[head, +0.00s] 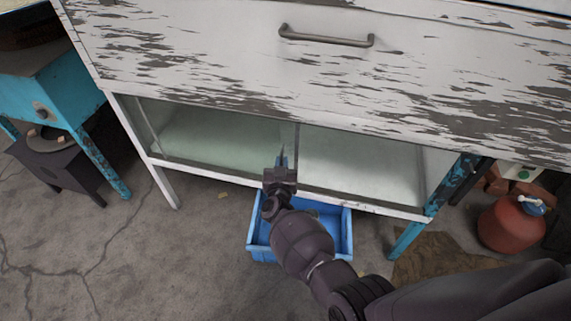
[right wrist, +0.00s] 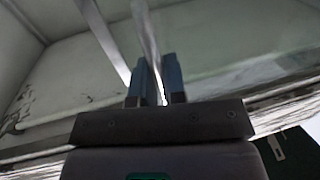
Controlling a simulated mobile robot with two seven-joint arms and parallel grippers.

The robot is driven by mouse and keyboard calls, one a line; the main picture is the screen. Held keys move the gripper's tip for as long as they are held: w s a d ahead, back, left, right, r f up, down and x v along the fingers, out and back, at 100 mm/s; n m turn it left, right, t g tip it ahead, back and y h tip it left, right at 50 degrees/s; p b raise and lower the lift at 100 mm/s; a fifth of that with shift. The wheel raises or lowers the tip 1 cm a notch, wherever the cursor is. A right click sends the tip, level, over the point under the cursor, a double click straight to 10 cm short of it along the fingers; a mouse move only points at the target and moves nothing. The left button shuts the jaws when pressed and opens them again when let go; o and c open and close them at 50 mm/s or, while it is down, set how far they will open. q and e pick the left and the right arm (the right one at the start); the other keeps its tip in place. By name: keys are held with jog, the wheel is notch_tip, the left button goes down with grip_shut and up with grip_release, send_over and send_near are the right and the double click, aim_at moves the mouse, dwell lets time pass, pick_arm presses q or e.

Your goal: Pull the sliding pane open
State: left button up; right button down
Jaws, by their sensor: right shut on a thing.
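The sliding pane (head: 222,137) is greenish glass across the left part of the low display opening under the white cabinet. Its upright edge is near the middle of the opening. My right gripper (head: 281,160) is at that edge, just above the bottom rail. In the right wrist view, my right gripper's two blue fingers (right wrist: 157,82) are shut on a thin upright strip at the pane's edge (right wrist: 146,38). Their exact contact is partly hidden by the gripper body. My left gripper is not in view.
The white cabinet (head: 200,50) has peeling paint and a drawer handle (head: 326,38). A blue crate (head: 262,237) stands on the floor under my right arm. A red gas bottle (head: 511,224) is at right, and a blue stand (head: 52,90) is at left.

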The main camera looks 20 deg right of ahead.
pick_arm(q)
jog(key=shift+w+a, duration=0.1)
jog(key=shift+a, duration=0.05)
pick_arm(e)
jog(key=shift+w+a, duration=0.2)
jog(key=shift+a, duration=0.15)
jog(key=c, duration=1.2)
grip_release()
